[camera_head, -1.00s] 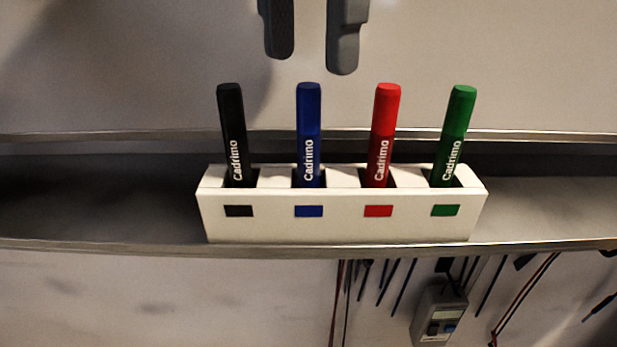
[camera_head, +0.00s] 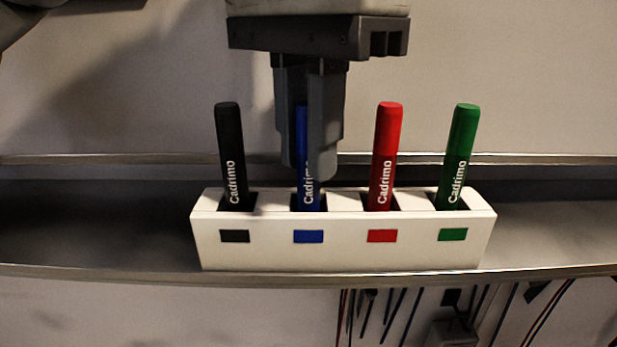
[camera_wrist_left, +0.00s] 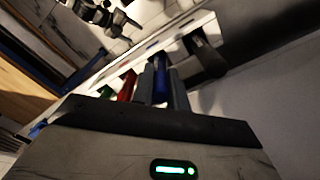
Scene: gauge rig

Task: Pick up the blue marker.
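The blue marker (camera_head: 301,128) stands upright in the second slot from the left of a white holder (camera_head: 345,255), level with its neighbours. My left gripper (camera_head: 308,165) comes down from above with one finger on each side of the marker. The fingers are close together and appear shut on its body, hiding part of it and its lettering. In the left wrist view the blue marker (camera_wrist_left: 160,82) shows between the two fingers (camera_wrist_left: 163,92), with little or no gap. My right gripper is not in view.
A black marker (camera_head: 231,155) stands left of the gripper; a red marker (camera_head: 385,155) and a green marker (camera_head: 459,155) stand to the right. The holder sits on a metal ledge (camera_head: 100,270) before a pale wall. Cables and a grey device (camera_head: 450,333) lie below.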

